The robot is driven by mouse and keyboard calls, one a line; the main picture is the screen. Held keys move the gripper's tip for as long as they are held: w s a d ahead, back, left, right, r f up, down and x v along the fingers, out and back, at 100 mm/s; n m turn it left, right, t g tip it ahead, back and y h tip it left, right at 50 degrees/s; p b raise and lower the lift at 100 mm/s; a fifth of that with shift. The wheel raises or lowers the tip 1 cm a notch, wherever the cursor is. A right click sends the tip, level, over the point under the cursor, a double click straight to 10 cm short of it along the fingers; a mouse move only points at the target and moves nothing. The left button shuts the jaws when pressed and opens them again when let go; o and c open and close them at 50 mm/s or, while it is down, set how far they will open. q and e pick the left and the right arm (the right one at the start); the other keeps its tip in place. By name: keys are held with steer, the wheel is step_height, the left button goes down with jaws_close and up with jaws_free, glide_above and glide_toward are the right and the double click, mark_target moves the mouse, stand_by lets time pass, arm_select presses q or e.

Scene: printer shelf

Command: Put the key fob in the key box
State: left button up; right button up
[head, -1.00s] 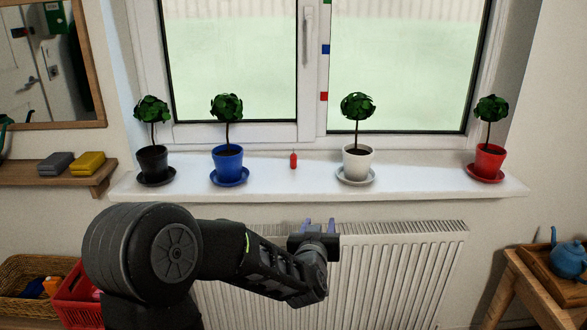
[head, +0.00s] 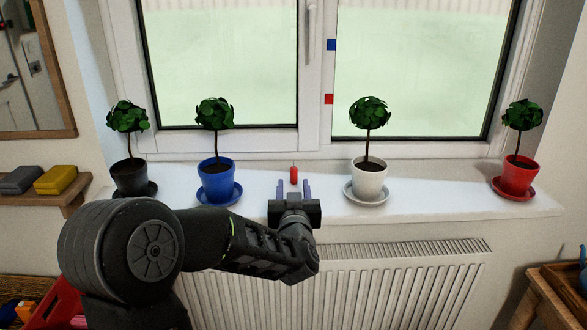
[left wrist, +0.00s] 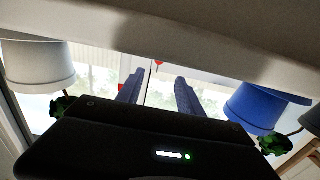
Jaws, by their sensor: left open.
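A small red object (head: 294,175), which looks like the key fob, stands on the white windowsill between the blue pot and the white pot. My left gripper (head: 293,188) is open and empty at the sill's front edge. Its two bluish fingers point at the fob, which lies just beyond and between the tips, apart from them. In the left wrist view, which is upside down, a small red bit (left wrist: 159,62) shows between the fingers (left wrist: 158,88). I cannot make out a key box. My right gripper is not in view.
Potted trees stand on the sill (head: 450,200): black (head: 131,178), blue (head: 215,180), white (head: 369,181) and red (head: 518,178), each on a saucer. The window is behind and a radiator (head: 400,280) below. Yellow (head: 55,180) and grey (head: 20,180) blocks sit on a left shelf.

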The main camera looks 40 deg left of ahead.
mark_target(294, 171)
arm_select(q)
steer(key=shift+s+d+r, duration=0.15)
steer(key=shift+x, duration=1.35)
steer(key=x, duration=0.5)
steer(key=shift+f, duration=0.2)
jaws_close()
